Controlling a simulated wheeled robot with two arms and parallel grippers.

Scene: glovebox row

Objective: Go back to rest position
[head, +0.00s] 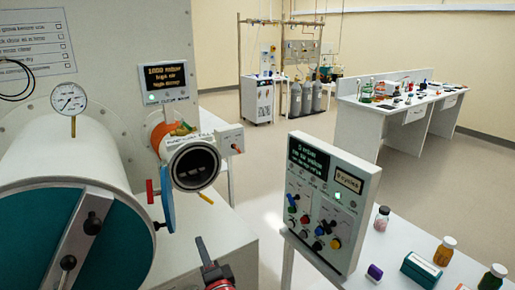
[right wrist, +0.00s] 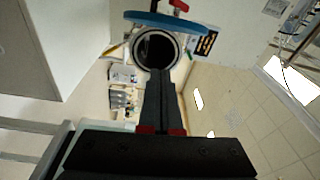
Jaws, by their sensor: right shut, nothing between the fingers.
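My right gripper (head: 202,243) shows at the bottom of the head view, with dark fingers and red parts. It is shut and empty, below the small round port and apart from it. In the right wrist view my right gripper (right wrist: 158,75) has its fingers together, pointing toward the round opening (right wrist: 156,50). My left gripper is not in the head view.
The small port (head: 194,163) has a blue door (head: 167,198) swung to its left. The large white cylinder (head: 60,160) with a gauge (head: 68,99) stands left. A control panel (head: 327,200) stands right, beside a white table (head: 395,240) with bottles.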

